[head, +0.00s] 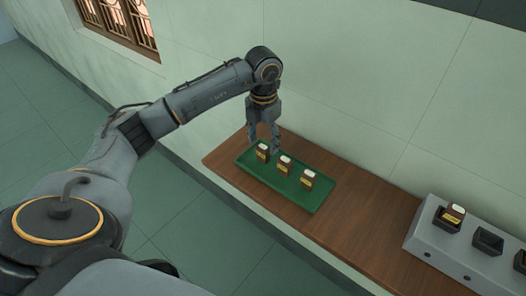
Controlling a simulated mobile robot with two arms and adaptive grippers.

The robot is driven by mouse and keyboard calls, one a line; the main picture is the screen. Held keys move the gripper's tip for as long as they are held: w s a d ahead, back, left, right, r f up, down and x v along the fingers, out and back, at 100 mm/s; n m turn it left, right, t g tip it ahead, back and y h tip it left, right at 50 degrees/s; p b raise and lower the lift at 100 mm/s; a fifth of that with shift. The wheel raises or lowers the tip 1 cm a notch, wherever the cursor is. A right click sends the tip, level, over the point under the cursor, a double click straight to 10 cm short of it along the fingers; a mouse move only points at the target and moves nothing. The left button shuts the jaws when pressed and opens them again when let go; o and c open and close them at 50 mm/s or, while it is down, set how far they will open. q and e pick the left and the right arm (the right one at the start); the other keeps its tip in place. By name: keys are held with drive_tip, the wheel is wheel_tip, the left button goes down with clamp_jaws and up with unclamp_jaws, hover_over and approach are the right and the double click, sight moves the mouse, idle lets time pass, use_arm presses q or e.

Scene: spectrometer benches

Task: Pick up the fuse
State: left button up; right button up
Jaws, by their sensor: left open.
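Several fuses show, each a small brown block with a pale top and a yellow label. Three stand in a row on a green tray (287,195): the left fuse (262,153), the middle fuse (284,166) and the right fuse (308,180). Another fuse (454,213) sits in a black socket of a grey box at the right. My left gripper (264,147) is open and points down at the left fuse, with its fingertips close around or just above it. I cannot tell whether they touch it. My right gripper is not in view.
The tray lies on a brown wooden bench (365,219) along a pale wall. The grey box (425,243) at the right has further black sockets, one of them empty (487,241). Bare bench lies between tray and box.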

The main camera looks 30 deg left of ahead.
sight(263, 146)
use_arm(q)
wheel_tip(263, 146, down, 4)
drive_tip(key=shift+a+f+p, duration=0.1)
drive_tip(key=shift+f+p, duration=0.05)
drive_tip(key=shift+p, duration=0.85)
drive_tip(key=shift+w+f, duration=0.1)
drive_tip(key=shift+f, duration=0.4)
clamp_jaws()
drive_tip(key=shift+r, duration=0.1)
